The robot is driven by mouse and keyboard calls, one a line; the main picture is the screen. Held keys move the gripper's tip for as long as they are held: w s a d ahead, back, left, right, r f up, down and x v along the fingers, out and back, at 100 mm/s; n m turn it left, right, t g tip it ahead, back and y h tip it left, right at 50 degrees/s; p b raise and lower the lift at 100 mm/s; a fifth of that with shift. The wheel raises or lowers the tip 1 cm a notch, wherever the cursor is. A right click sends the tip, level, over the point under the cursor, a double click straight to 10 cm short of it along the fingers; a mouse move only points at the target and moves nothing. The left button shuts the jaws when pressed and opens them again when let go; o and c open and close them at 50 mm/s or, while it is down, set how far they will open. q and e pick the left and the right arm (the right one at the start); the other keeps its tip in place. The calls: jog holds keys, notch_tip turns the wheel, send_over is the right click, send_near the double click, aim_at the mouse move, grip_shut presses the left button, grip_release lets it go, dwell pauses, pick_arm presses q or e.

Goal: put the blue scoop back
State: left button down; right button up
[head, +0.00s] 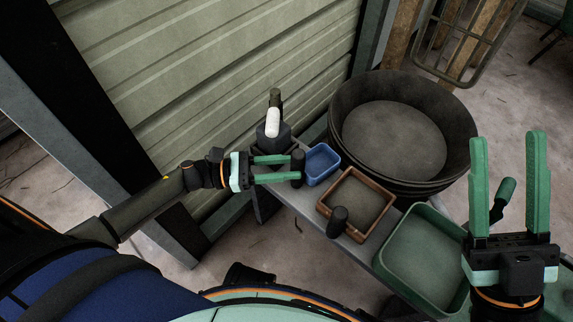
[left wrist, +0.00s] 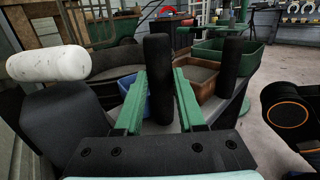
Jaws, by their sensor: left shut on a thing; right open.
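The blue scoop (head: 322,165) is a small blue open tray with an upright black handle (head: 298,164). It is at the narrow grey bench, between a dark container and a brown tray. I cannot tell whether it rests on the bench or is slightly raised. My left gripper (head: 292,168) is shut on the black handle from the left. In the left wrist view the handle (left wrist: 158,75) stands between the green fingers, and part of the blue tray (left wrist: 127,84) shows behind them.
A brown-rimmed tray (head: 326,205) with a black handle (head: 338,217) and a larger green tray (head: 405,277) are along the bench. A dark container with a white-topped handle (head: 272,122) stands left of the scoop. A big black tub (head: 455,120) is behind.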

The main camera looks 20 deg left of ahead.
pick_arm(q)
jog(key=shift+f+b, duration=0.5)
jog(key=shift+b, duration=0.05)
jog(key=shift+c, duration=2.2)
grip_release()
